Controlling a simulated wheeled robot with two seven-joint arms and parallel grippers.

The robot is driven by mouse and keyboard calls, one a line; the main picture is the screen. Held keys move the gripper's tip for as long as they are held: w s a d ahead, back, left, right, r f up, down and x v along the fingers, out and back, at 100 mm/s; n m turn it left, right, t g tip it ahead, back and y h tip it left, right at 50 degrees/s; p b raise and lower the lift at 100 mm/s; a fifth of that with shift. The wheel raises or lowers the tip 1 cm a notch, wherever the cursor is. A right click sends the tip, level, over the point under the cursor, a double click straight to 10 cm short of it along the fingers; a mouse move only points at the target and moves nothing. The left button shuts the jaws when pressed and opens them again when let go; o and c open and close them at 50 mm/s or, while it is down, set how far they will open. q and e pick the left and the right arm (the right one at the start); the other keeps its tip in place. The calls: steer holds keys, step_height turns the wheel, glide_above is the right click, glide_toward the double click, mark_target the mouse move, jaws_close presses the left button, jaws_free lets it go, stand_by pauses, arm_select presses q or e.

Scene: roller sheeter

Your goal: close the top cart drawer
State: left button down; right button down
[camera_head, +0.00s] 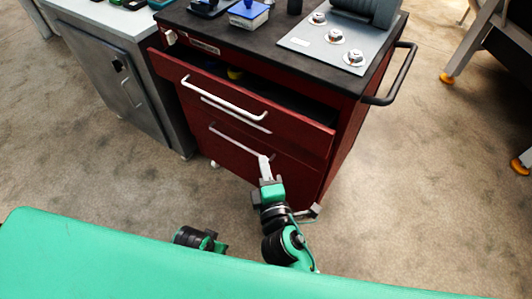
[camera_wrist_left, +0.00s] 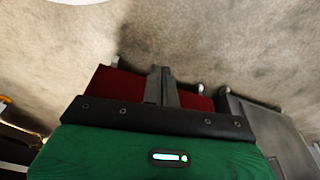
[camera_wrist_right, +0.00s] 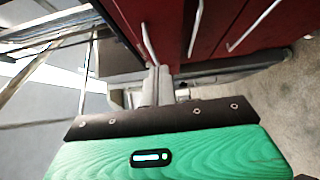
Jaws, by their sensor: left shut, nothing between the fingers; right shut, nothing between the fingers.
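The red cart (camera_head: 340,150) stands in front of me. Its top drawer (camera_head: 300,133) is pulled partly out, with a dark gap behind its front panel and a small yellow thing (camera_head: 235,74) inside. A pale bar handle (camera_head: 225,98) runs along the drawer front. My right gripper (camera_head: 264,160) is shut and empty, below the top drawer, by the right end of the lower handle (camera_head: 232,138); I cannot tell whether it touches. Its fingers (camera_wrist_right: 155,85) also show in the right wrist view. My left gripper (camera_wrist_left: 161,85) is shut and empty, with red cart panels beyond it.
A grey cabinet (camera_head: 115,80) stands left of the cart. A side rail handle (camera_head: 398,75) sticks out from the cart's right. The cart top (camera_head: 270,45) carries several items.

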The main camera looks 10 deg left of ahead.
glide_toward(266, 128)
steer(key=w+a+r, duration=0.2)
steer(key=a+r, duration=0.2)
steer(key=a, duration=0.1)
arm_select(q)
steer(key=f, duration=0.1)
steer(key=f+p, duration=0.1)
steer(key=shift+s+f, duration=0.3)
steer(key=shift+f, duration=0.05)
arm_select(e)
steer(key=w, duration=0.1)
steer(key=w+d, duration=0.2)
steer(key=shift+w+r, duration=0.1)
steer(key=shift+w, duration=0.25)
